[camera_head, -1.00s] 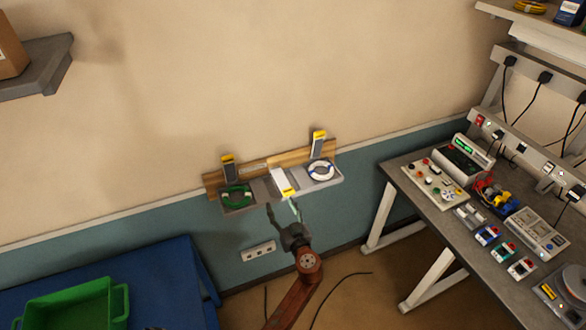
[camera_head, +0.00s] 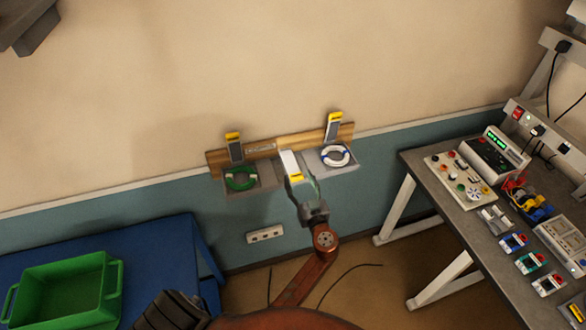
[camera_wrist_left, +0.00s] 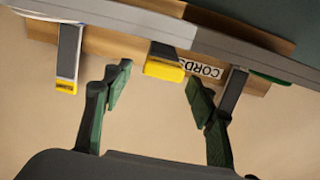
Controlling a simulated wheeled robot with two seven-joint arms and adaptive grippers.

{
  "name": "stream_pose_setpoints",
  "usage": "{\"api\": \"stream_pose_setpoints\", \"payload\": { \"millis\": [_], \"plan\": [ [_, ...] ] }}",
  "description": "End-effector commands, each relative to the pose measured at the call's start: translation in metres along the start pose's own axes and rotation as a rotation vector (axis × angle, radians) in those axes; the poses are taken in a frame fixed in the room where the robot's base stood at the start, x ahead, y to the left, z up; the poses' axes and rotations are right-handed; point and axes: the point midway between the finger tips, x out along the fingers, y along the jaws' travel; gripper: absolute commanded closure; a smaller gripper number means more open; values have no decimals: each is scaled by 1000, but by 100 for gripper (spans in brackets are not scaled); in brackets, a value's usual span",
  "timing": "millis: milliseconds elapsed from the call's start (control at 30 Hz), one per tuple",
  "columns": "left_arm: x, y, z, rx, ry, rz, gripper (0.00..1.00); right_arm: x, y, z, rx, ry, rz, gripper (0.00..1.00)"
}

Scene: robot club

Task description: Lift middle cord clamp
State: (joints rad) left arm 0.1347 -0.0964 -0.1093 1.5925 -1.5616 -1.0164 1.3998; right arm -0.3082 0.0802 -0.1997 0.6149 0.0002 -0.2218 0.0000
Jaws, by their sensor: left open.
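A wooden wall rack (camera_head: 215,160) holds a row of cord clamps. The middle cord clamp (camera_head: 289,160) is a pale lever with a yellow tip, lying lowered and pointing outward. The left clamp (camera_head: 235,150) and right clamp (camera_head: 333,128) stand raised. My left gripper (camera_head: 302,183) is open and empty at the middle clamp's yellow tip. In the left wrist view, which is upside down, that yellow tip (camera_wrist_left: 163,70) lies between the open fingers (camera_wrist_left: 158,76), with no clear contact. My right gripper is not in view.
A green cord coil (camera_head: 240,179) and a white-and-blue coil (camera_head: 335,156) sit on the rack's two sides. A workbench (camera_head: 425,178) with devices stands at right. A blue table (camera_head: 185,245) with a green crate (camera_head: 65,290) stands at lower left.

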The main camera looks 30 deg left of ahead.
Motion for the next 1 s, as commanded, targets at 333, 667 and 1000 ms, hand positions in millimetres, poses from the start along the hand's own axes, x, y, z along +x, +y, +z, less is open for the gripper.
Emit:
{"api": "stream_pose_setpoints", "payload": {
  "millis": [333,667,1000],
  "plan": [
    [35,-2,0,3,3,-3,48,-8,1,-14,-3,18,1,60],
    [75,-1,2,2,1,-2,48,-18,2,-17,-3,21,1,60],
    [79,-2,3,1,0,-2,48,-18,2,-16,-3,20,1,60]
  ]
}}
